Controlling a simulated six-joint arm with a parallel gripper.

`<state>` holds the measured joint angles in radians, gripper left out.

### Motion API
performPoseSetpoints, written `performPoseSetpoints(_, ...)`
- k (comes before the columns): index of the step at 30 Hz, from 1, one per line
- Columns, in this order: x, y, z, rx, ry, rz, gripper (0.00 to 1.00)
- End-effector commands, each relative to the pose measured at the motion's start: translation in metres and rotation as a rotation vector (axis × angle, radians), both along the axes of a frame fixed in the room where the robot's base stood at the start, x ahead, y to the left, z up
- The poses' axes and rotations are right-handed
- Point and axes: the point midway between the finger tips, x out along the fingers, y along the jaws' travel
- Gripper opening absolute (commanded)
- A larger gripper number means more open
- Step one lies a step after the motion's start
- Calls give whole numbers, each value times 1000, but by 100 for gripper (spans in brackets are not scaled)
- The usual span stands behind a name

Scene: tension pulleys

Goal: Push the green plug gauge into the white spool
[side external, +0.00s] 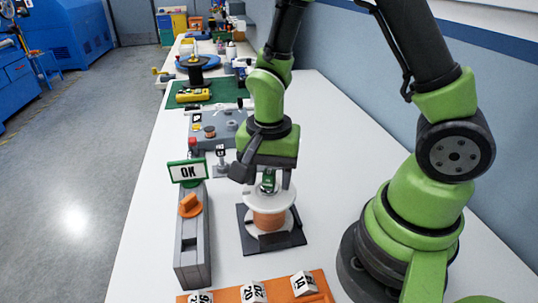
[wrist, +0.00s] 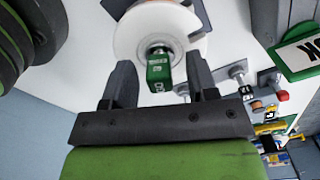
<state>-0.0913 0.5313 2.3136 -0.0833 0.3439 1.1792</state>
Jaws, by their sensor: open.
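The green plug gauge (side external: 268,183) stands at the middle of the white spool's top flange, its green handle pointing up. The wrist view shows its green block (wrist: 158,70) with a pale ring behind it at the spool's centre; how deep it sits I cannot tell. The white spool (side external: 286,198) carries copper-coloured winding and stands upright on a dark base plate. Its round flange (wrist: 128,40) also shows in the wrist view. My gripper (wrist: 160,62) is open, its two dark fingers spread on either side of the gauge with gaps. In the side view my gripper (side external: 262,176) is just above the spool.
A grey rail (side external: 190,245) with an orange knob and an OK sign (side external: 187,171) stands left of the spool. An orange rack with numbered white blocks (side external: 254,292) lies in front. A grey fixture board (side external: 210,130) is behind. White table is clear between the rail and spool.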

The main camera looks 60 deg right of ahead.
Motion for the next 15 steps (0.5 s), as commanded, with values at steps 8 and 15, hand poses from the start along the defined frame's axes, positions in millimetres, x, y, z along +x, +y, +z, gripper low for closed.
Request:
performPoseSetpoints(8,2,0,50,1,-12,0,53)
performPoseSetpoints(15,1,0,83,0,-5,1,53)
